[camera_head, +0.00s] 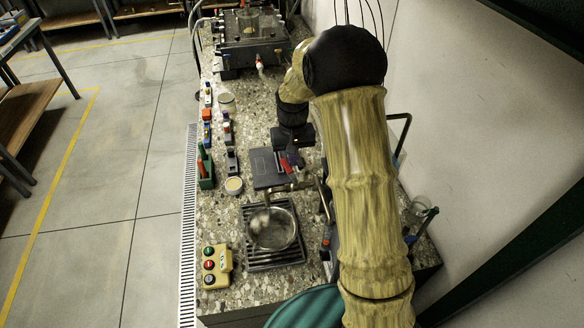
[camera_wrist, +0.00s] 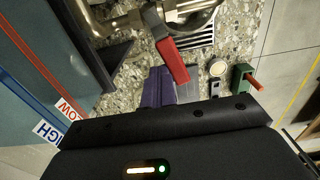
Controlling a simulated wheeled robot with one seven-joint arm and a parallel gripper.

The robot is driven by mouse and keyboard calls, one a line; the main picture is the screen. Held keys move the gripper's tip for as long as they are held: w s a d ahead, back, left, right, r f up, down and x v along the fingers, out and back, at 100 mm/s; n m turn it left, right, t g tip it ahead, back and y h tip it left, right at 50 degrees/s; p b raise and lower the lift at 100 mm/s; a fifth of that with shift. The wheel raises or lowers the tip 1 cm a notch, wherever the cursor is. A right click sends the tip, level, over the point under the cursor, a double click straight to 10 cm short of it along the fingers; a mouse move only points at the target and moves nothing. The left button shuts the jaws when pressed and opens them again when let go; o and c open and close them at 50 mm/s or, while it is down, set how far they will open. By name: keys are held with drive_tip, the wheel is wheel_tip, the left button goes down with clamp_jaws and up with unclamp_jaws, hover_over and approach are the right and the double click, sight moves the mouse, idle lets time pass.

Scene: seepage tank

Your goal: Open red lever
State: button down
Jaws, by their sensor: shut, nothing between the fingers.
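The red lever (camera_head: 291,161) is on a metal tap and pipe (camera_head: 287,187) above the bench. In the wrist view, the red lever (camera_wrist: 172,60) points down and right from the brass-coloured pipe fitting (camera_wrist: 125,20). My gripper (camera_wrist: 159,74) is shut with nothing between its fingers. Its dark purple fingers sit beside the lever's free end, close to it; I cannot tell whether they touch. In the head view, the gripper hangs over the bench at the lever, and its fingertips are hard to make out.
A glass vessel (camera_head: 271,232) stands on a black grate (camera_head: 262,259) below the tap. A flat dark plate (camera_head: 264,173) lies left of the lever. A green holder (camera_head: 207,178), a pale round dish (camera_head: 234,185) and a yellow button box (camera_head: 217,267) stand along the left edge.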

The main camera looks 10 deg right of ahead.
drive_tip(key=shift+a, duration=0.1)
drive_tip(key=shift+a, duration=0.75)
drive_tip(key=shift+s+a, duration=0.3)
drive_tip(key=shift+a, duration=0.5)
drive_tip(key=shift+s+a, duration=0.5)
drive_tip(key=shift+a, duration=0.2)
